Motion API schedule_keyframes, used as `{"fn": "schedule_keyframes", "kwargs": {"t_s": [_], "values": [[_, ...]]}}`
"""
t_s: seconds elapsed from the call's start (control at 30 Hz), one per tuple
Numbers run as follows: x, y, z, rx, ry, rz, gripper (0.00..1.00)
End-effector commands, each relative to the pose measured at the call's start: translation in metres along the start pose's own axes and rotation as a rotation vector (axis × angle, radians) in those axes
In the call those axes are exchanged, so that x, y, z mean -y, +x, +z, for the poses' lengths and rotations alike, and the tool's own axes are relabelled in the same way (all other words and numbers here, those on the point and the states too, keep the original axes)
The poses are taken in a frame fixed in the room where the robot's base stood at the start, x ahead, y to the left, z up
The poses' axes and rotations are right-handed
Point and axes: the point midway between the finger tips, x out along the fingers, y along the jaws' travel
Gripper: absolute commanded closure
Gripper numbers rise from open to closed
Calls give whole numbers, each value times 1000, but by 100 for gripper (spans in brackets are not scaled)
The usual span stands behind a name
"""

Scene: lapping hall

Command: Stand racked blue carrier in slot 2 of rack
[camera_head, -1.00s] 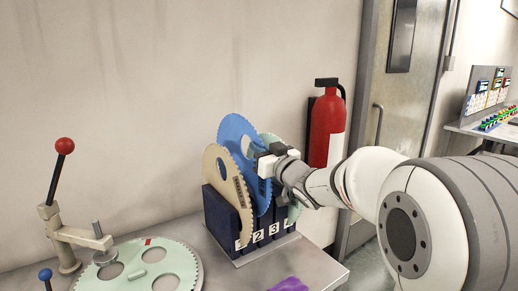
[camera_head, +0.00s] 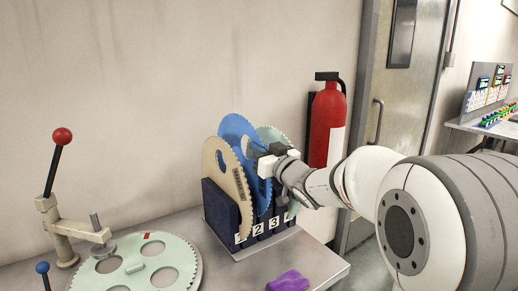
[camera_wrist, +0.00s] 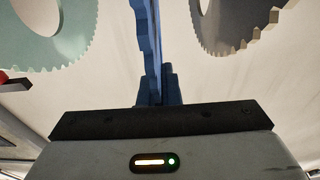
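The blue carrier (camera_head: 234,135) is a toothed disc standing on edge in the dark blue rack (camera_head: 219,207), between a cream disc (camera_head: 217,160) and a pale green disc (camera_head: 270,134). It lines up with about slot 2; its bottom edge is hidden in the rack, so I cannot tell whether it is fully seated. My gripper (camera_head: 266,161) is at the carrier's right upper side. In the wrist view the blue carrier (camera_wrist: 147,45) shows edge-on, upright, between the close-set fingers, which appear shut on it.
A pale green disc (camera_head: 121,274) lies flat at the left, by a lever fixture with a red knob (camera_head: 62,136). A purple item (camera_head: 288,281) lies on the grey table (camera_head: 325,265) at the front. A red fire extinguisher (camera_head: 325,120) hangs behind my arm. The wall is close behind the rack.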

Motion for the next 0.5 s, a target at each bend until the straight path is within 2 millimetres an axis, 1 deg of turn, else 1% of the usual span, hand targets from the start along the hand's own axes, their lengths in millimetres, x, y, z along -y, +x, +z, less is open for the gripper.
{"fn": "schedule_keyframes", "kwargs": {"t_s": [0.5], "values": [[0, -2, 12, -4, -1, 0, 100]]}}
